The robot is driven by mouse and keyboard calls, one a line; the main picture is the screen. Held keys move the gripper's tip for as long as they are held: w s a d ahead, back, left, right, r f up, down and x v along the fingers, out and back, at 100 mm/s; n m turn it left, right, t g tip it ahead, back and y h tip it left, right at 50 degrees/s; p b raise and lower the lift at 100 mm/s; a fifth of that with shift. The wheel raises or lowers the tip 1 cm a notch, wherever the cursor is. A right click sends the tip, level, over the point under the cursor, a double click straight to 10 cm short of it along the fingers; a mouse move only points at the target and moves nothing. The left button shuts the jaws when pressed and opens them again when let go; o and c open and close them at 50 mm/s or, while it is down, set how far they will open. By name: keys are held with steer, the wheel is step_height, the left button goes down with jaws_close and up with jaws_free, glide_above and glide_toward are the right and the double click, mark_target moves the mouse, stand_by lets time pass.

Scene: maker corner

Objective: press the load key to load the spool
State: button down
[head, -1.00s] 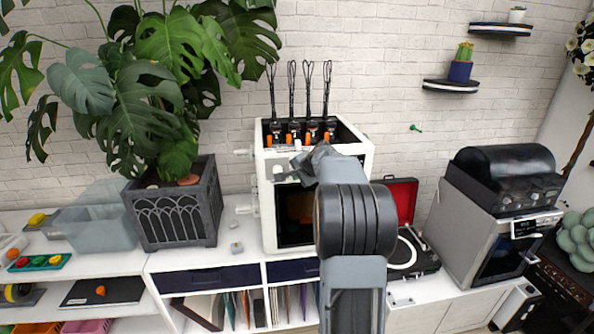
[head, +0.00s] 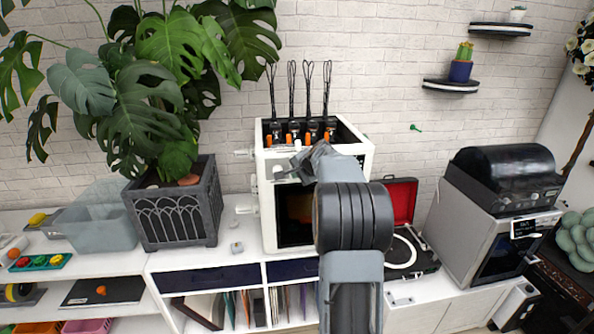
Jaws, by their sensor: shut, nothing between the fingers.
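The white machine (head: 265,215) stands on the white cabinet against the brick wall. It has a dark window in front and a row of dark units with orange parts (head: 288,138) in its open top, with thin dark wire loops rising above them. A small round knob (head: 277,170) is on its upper front. My gripper (head: 299,163) is shut and empty at the upper front of the machine, just right of the knob. I cannot tell whether it touches the front. My arm hides the right part of the front. I cannot make out which part is the load key.
A large plant in a dark planter (head: 178,215) stands left of the machine. A red-lidded record player (head: 401,205) sits close on the right, with a grey oven-like appliance (head: 500,240) beyond it. A little cabinet top is free before the planter.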

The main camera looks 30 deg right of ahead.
steer(key=shift+w, duration=0.15)
stand_by(0.6)
steer(key=shift+s+a+b, duration=0.3)
steer(key=shift+s+b, duration=0.3)
steer(key=shift+s, duration=0.1)
steer(key=shift+s+a+b, duration=0.35)
steer(key=shift+s+b, duration=0.2)
steer(key=shift+s, duration=0.2)
steer(key=shift+s+a+b, duration=0.4)
steer(key=shift+s+b, duration=0.1)
steer(key=shift+s, duration=0.3)
steer(key=shift+s+a+b, duration=0.35)
steer(key=shift+s+b, duration=0.2)
steer(key=shift+s, duration=0.2)
steer(key=shift+f, duration=0.1)
